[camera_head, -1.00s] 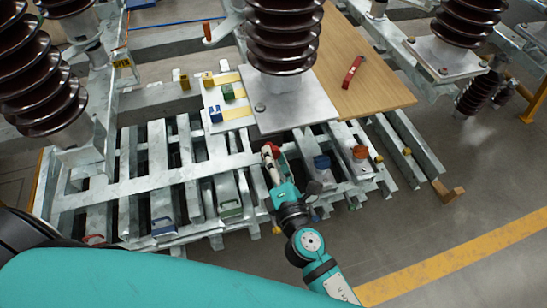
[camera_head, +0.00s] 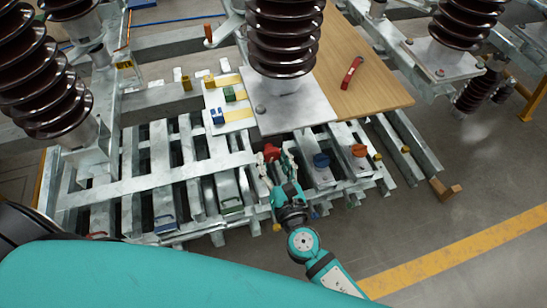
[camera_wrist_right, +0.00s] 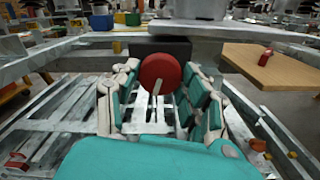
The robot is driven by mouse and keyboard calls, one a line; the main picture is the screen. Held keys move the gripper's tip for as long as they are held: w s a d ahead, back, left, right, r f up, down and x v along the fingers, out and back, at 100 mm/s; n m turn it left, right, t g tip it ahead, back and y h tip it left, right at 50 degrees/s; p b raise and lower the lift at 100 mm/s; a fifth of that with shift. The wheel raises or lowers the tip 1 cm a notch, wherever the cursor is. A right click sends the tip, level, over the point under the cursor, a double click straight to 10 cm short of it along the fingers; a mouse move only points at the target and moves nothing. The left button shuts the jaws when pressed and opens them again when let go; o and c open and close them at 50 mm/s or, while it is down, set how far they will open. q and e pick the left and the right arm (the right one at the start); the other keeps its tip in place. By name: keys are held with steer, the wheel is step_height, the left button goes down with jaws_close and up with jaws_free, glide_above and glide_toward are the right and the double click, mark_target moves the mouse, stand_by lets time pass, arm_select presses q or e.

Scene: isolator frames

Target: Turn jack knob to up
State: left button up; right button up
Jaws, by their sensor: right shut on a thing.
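A red round knob (camera_head: 271,152) sits at the front of the metal frame below the middle insulator. In the right wrist view the red knob (camera_wrist_right: 160,70) lies between the finger pads, with a pale, nearly upright strip at its lower middle. My right gripper (camera_head: 277,163) reaches it from the front, and its fingers are closed around the knob from both sides. It also shows in the right wrist view (camera_wrist_right: 160,100). The exact contact is partly hidden. My left gripper is not in view.
A wooden board (camera_head: 380,92) with a red handle (camera_head: 352,72) lies behind. Galvanized bars (camera_head: 140,183) fill the left. Floor (camera_head: 455,150) is clear at right.

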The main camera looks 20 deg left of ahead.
steer(key=shift+f+n, duration=0.1)
steer(key=shift+n, duration=0.5)
steer(key=o, duration=1.2)
steer(key=v, duration=1.2)
